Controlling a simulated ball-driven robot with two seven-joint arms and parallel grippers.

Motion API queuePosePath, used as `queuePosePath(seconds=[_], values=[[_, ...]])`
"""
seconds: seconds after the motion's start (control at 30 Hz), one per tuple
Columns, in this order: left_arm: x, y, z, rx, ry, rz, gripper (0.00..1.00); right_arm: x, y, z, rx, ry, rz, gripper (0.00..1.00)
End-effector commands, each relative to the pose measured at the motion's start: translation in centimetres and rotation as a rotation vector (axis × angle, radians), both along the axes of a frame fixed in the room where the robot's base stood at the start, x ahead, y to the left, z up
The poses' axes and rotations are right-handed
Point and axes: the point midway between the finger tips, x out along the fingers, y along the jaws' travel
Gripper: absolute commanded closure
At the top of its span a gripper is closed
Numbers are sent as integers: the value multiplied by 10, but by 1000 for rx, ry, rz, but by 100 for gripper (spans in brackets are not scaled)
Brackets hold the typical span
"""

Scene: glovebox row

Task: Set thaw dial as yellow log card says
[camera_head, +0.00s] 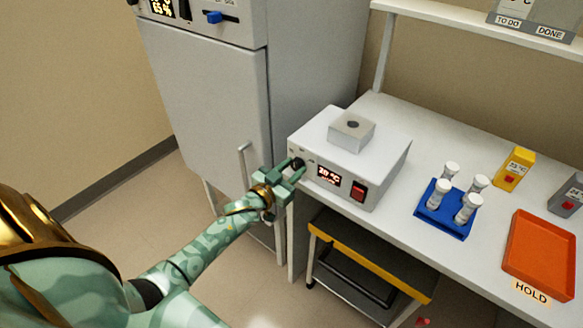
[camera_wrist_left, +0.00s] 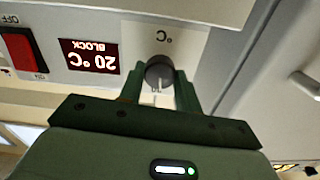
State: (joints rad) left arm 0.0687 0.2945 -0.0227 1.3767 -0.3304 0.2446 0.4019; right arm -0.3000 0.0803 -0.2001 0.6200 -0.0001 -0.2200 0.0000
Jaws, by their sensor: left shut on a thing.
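The thaw dial is a small dark round knob on the front panel of a white block heater (camera_head: 375,155). In the left wrist view the dial (camera_wrist_left: 159,72) sits between my fingers under a "°C" mark. My left gripper (camera_head: 293,170) is shut on it; the gripper also shows in the left wrist view (camera_wrist_left: 160,92). The display (camera_head: 328,175) beside the dial reads 20 °C, and "BLOCK" shows upside down in the left wrist view. My right gripper is out of view.
A red power switch (camera_head: 359,191) is right of the display. On the bench (camera_head: 405,252) stand a blue rack (camera_head: 430,222) with several capped vials, a yellow device (camera_head: 514,169), a grey device (camera_head: 568,195) and an orange HOLD tray (camera_head: 515,270). A grey cabinet (camera_head: 205,95) stands left.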

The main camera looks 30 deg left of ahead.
Motion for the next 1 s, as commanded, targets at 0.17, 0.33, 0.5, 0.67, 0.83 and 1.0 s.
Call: queuePosePath(seconds=[0.17, 0.33, 0.5, 0.67, 0.83, 1.0], values=[[0, 0, 0, 167, -12, 0, 89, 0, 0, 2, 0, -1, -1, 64], [0, 0, 0, 328, -25, 1, 89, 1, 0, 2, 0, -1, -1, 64], [0, 0, -1, 489, -37, 0, 89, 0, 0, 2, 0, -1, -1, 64], [0, 0, -1, 640, -50, 0, 89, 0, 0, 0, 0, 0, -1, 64], [0, 0, -2, 802, -62, -1, 89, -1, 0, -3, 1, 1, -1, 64], [0, 0, -2, 945, -73, 0, 89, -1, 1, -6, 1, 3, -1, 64]])
